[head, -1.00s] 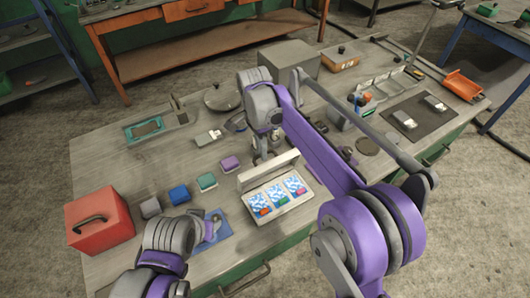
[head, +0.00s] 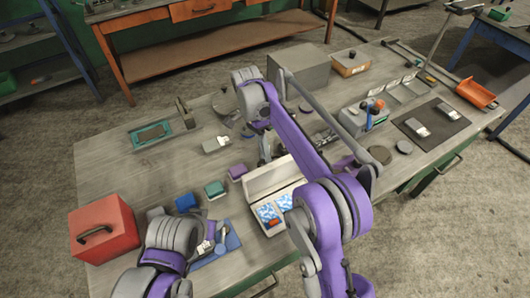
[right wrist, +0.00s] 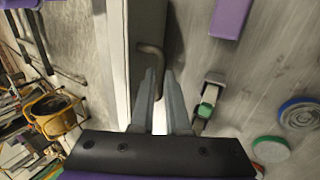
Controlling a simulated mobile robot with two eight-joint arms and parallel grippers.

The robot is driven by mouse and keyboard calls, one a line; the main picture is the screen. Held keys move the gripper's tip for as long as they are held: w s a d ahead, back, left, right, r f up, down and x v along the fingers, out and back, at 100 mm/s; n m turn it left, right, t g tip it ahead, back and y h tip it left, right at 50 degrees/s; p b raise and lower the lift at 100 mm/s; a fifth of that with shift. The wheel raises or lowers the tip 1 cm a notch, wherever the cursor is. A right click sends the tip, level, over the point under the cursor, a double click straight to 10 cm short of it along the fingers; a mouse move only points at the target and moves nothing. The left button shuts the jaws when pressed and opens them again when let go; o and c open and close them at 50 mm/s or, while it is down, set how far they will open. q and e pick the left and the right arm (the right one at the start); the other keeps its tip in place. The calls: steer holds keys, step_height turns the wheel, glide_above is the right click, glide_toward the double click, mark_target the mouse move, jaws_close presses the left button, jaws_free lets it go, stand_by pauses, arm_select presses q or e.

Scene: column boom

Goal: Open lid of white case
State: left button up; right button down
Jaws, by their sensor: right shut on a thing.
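The white case (head: 262,222) stands near the front of the workbench in the head view, with blue-and-white packs (head: 268,212) inside. Its lid (head: 274,178) is raised along the far side. My right gripper (head: 267,156) is behind the lid, partly hidden by my arm. In the right wrist view, its fingers (right wrist: 158,78) are shut on a grey bent handle (right wrist: 151,55) beside the pale lid edge (right wrist: 115,60). My right arm covers the case's right part in the head view. My left gripper (head: 208,238) is low at the left by a blue mat; its fingers are unclear.
A red box (head: 103,229) stands at the left front. A grey box (head: 299,69) stands behind.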

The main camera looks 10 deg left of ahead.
steer(key=c, duration=0.9)
jaws_free()
arm_select(q)
steer(key=shift+w+r+p, duration=0.3)
steer(key=shift+r+p, duration=0.1)
steer(key=shift+r, duration=0.2)
steer(key=shift+w+r+p, duration=0.3)
steer(key=shift+r+p, duration=0.1)
steer(key=shift+r, duration=0.2)
arm_select(e)
steer(key=v, duration=0.7)
steer(key=shift+r, duration=0.2)
